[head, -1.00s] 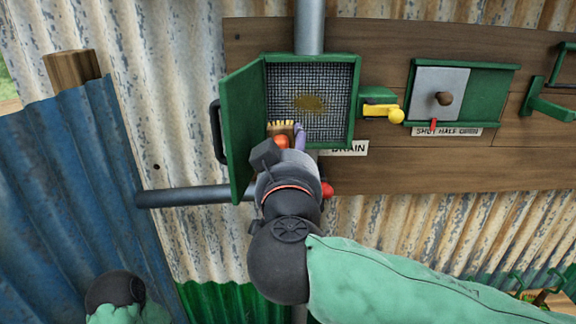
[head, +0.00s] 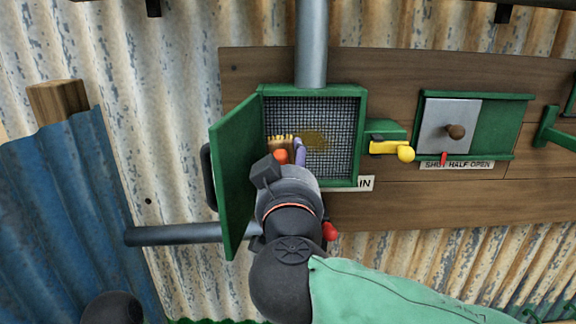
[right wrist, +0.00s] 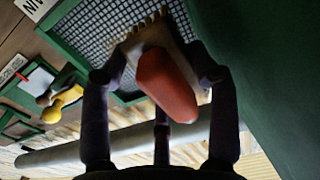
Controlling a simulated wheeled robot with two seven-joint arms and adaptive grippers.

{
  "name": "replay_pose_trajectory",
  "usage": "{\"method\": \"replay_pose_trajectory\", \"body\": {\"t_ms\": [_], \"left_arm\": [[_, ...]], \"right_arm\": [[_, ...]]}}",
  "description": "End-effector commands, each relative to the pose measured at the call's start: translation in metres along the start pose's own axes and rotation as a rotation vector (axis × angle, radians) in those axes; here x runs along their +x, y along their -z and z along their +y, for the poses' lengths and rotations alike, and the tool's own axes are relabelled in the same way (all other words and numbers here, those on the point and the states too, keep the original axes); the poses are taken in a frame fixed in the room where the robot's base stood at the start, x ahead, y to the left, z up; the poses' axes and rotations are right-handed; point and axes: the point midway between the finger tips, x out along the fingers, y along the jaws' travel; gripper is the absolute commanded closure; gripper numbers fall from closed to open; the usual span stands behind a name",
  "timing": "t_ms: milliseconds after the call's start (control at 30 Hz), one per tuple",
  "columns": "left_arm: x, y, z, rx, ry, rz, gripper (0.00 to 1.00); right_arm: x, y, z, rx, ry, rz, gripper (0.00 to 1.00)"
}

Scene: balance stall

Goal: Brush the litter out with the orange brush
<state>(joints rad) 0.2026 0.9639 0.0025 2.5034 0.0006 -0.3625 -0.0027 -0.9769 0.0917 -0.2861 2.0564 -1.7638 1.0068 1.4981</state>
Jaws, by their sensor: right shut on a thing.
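The orange brush (right wrist: 168,84) has an orange handle, a wooden head and pale bristles; in the head view its head (head: 280,147) is at the left part of the open green box (head: 361,120). My right gripper (head: 288,158) is shut on the brush, and its fingers flank the brush in the right wrist view (right wrist: 160,85). The brown litter (head: 314,140) is a patch on the wire mesh (head: 335,110), just right of the bristles. I cannot tell whether the bristles touch the mesh. My left gripper is not clearly seen; only a dark rounded part of my left arm shows at the bottom left.
The green door (head: 238,175) stands open to the left, close beside my right arm. A yellow-knobbed latch (head: 405,153) is right of the box. A grey slide plate (head: 452,122) with a brown knob sits further right. A grey pipe (head: 185,234) runs below the door.

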Motion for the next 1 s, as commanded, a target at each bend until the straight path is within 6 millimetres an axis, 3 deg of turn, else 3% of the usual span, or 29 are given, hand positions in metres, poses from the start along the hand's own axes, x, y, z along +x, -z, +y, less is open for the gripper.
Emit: {"method": "replay_pose_trajectory", "body": {"t_ms": [500,1000], "left_arm": [[-0.024,-0.001,0.009,0.0,0.0,0.0,0.6],[-0.026,-0.001,0.009,0.0,0.0,0.0,0.6]], "right_arm": [[0.045,0.002,0.001,0.001,-0.002,0.0,0.66],[0.05,0.0,0.001,0.002,0.0,0.0,0.66]]}}
